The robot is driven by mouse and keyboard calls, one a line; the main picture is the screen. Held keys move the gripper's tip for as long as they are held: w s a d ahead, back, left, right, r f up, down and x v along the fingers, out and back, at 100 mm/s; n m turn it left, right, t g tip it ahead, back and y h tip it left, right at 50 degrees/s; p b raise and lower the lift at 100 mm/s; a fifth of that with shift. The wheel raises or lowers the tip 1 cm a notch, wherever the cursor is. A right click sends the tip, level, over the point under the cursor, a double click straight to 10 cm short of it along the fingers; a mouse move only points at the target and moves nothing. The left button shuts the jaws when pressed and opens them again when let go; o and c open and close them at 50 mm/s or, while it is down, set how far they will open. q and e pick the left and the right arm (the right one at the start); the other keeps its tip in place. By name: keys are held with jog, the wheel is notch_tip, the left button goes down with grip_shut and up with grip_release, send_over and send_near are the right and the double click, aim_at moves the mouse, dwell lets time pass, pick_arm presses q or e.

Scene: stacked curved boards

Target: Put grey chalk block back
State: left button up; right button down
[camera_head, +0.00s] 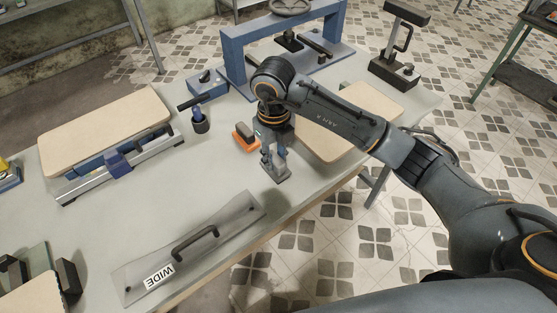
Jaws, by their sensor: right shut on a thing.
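My right gripper (273,160) comes down over the grey table, near its front edge at the middle of the picture. It is shut on a small grey block (281,175), which I take for the grey chalk block. The fingers hide part of it, and I cannot tell whether it touches the table. An orange and dark block (245,137) lies just left of the gripper. My left gripper is not in view.
A beige board (352,120) lies right of the gripper, partly behind my arm. A blue frame press (235,65) stands behind. A clear plate marked WIDE (225,222) with a black handle lies front left. Another beige board (105,130) rests at left. Table between is clear.

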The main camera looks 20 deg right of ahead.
aim_at(278, 164)
jog(key=shift+w+d+f, duration=0.3)
jog(key=shift+w+f, duration=0.05)
jog(key=shift+f, duration=0.2)
jog(key=shift+w+d+f, duration=0.3)
jog(key=shift+f, duration=0.2)
jog(key=f, duration=0.1)
jog(key=f+p, duration=0.2)
jog(key=shift+w+d, duration=0.15)
jog(key=shift+w, duration=0.1)
jog(key=shift+f, duration=0.3)
jog(key=shift+f, duration=0.1)
jog(key=shift+f, duration=0.15)
jog(key=c, duration=1.1)
grip_release()
